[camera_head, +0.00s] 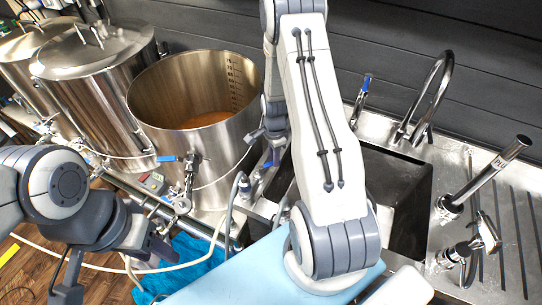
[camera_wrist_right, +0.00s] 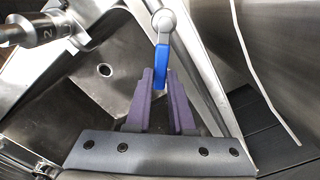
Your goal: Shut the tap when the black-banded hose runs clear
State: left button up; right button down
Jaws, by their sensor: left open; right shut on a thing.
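My right gripper (camera_wrist_right: 160,88) is shut on the blue lever (camera_wrist_right: 161,66) of a tap, with its purple fingers on either side of it. The lever hangs from a round metal pivot. In the head view my right gripper (camera_head: 268,158) is at the sink's left edge, largely hidden by my own arm. Pale hoses (camera_head: 218,240) run up beside the sink's left edge. I cannot make out a black band on any hose, nor any outflow or its colour. My left gripper (camera_head: 150,247) is open and empty at the lower left, over the hoses.
The steel sink basin (camera_head: 408,195) is partly hidden by my right arm; its drain (camera_wrist_right: 105,70) shows in the wrist view. An open kettle (camera_head: 200,75) holding orange-brown liquid stands at left, with a blue-handled valve (camera_head: 168,158). A blue cloth (camera_head: 190,262) lies on the floor.

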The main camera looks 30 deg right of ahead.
jog(key=shift+s+a+m+b, duration=0.25)
jog(key=shift+s+a+m, duration=0.35)
jog(key=shift+m, duration=1.15)
jog(key=shift+s+a+m+b, duration=0.35)
jog(key=shift+s+m, duration=0.5)
jog(key=shift+m, duration=0.85)
jog(key=shift+s+a+m+b, duration=0.2)
jog(key=shift+s+a+m, duration=0.4)
jog(key=shift+m, duration=1.15)
jog(key=shift+s, duration=0.1)
jog(key=c, duration=0.8)
grip_release()
jog(key=shift+r, duration=0.1)
notch_tip(320, 180, up, 10)
jog(key=shift+r+b, duration=0.2)
jog(key=shift+b, duration=0.5)
